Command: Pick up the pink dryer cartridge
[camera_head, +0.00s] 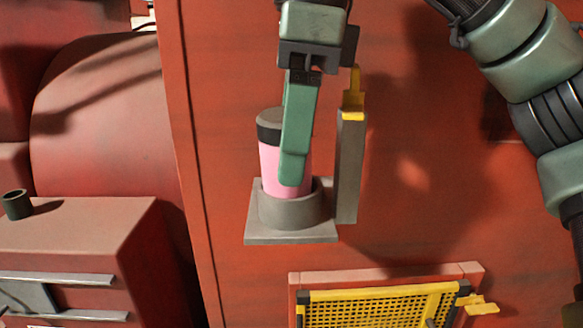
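The pink dryer cartridge (270,165), with a dark band and grey top, stands upright in a round grey socket (290,212) on a square base plate. My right gripper (292,172) points down over it from above. One green finger lies across the front right of the cartridge, its tip just above the socket rim. The other finger is hidden, so I cannot tell whether the gripper is closed on the cartridge. My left gripper is not in view.
A grey post (348,170) with a yellow latch (354,95) rises right beside the socket. A yellow mesh panel (375,308) in a pink frame is below. A red cabinet (80,235) with a small dark cup (17,204) stands at left. The red wall right of the post is clear.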

